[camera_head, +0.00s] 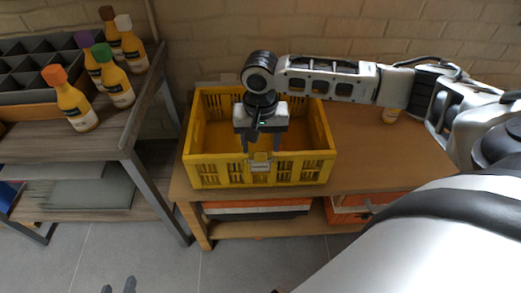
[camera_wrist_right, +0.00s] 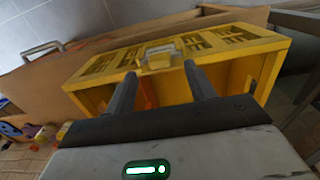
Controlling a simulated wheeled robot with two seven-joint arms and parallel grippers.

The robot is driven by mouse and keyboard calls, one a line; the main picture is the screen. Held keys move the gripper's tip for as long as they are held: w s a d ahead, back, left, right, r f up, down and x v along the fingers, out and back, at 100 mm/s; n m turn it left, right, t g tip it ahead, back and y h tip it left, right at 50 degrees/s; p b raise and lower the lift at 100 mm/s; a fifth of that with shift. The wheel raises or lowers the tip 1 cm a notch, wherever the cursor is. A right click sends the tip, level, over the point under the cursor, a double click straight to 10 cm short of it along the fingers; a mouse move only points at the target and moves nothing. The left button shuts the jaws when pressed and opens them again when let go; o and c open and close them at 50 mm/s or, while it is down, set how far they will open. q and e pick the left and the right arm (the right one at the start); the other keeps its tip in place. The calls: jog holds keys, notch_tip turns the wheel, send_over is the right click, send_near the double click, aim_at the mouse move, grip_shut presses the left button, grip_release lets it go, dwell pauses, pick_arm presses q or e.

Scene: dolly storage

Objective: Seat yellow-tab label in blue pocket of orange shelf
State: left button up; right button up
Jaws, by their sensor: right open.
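A yellow crate (camera_head: 215,176) stands on a wooden table. A pale label (camera_head: 260,166) sits at the middle of its front rim, and a pale plate shows there in the right wrist view (camera_wrist_right: 160,52). I cannot make out a yellow tab on it. My right gripper (camera_head: 261,147) is open at the crate's front wall, its fingers pointing down; the plate shows between the fingertips in the wrist view (camera_wrist_right: 160,75). Dark tips at the bottom edge look like my left gripper (camera_head: 122,285); its opening is unclear. No blue pocket or clear orange shelf can be made out.
Orange-and-white items (camera_head: 258,206) and an orange box (camera_head: 370,206) lie under the wooden table (camera_head: 400,165). A grey table (camera_head: 60,150) at left carries several bottles (camera_head: 75,103) and a divided tray (camera_head: 30,103).

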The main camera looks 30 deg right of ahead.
aim_at(260, 163)
jog(key=shift+f, duration=1.35)
jog(key=shift+c, duration=0.3)
jog(key=c, duration=1.1)
jog(key=shift+r, duration=0.1)
